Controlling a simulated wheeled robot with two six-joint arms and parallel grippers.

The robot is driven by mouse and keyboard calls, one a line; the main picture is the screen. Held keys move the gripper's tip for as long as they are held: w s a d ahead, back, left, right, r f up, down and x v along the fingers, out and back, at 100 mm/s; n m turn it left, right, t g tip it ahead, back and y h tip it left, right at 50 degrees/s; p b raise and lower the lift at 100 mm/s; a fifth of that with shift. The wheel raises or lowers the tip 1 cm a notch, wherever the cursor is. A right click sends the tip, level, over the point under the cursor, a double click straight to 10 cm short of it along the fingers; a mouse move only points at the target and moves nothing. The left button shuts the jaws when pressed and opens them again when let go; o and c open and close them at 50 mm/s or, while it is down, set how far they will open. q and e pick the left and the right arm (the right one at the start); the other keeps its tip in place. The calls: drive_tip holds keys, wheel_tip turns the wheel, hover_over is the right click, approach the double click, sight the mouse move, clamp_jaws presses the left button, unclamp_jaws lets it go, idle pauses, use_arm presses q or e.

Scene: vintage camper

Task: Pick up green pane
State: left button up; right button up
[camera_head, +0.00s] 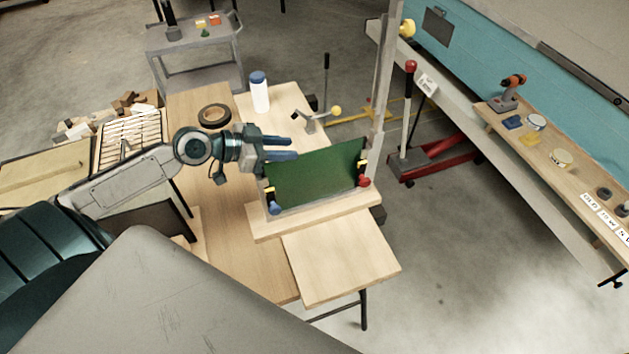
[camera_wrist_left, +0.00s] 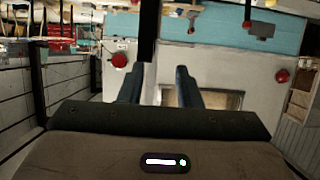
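The green pane (camera_head: 316,178) stands tilted on a wooden base (camera_head: 335,214) at the middle of the table in the head view. Yellow clips sit at its sides, with a blue knob (camera_head: 274,208) at its lower left and a red knob (camera_head: 364,182) at its lower right. My left gripper (camera_head: 296,148) is by the pane's upper left corner, its fingers pointing right. Its two fingers are apart with nothing between them, as the left wrist view (camera_wrist_left: 161,78) also shows. I cannot tell whether they touch the pane. I cannot make the pane out in the wrist view. My right gripper is not in view.
A white bottle with a blue cap (camera_head: 259,92) and a dark tape roll (camera_head: 214,115) stand behind the gripper. A pale post (camera_head: 386,75) rises right of the pane. A bare board (camera_head: 340,262) lies in front. A side shelf (camera_head: 545,150) holds tools.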

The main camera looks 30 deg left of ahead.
sight(300, 155)
use_arm(q)
drive_tip(key=d, duration=0.1)
drive_tip(key=w+d+f, duration=0.1)
drive_tip(key=w+d+b, duration=0.1)
drive_tip(key=shift+d+f, duration=0.1)
drive_tip(key=shift+f, duration=0.15)
drive_tip(key=shift+x, duration=0.75)
drive_tip(key=shift+d, duration=0.1)
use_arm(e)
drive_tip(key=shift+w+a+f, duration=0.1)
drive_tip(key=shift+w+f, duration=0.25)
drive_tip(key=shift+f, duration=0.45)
use_arm(q)
clamp_jaws()
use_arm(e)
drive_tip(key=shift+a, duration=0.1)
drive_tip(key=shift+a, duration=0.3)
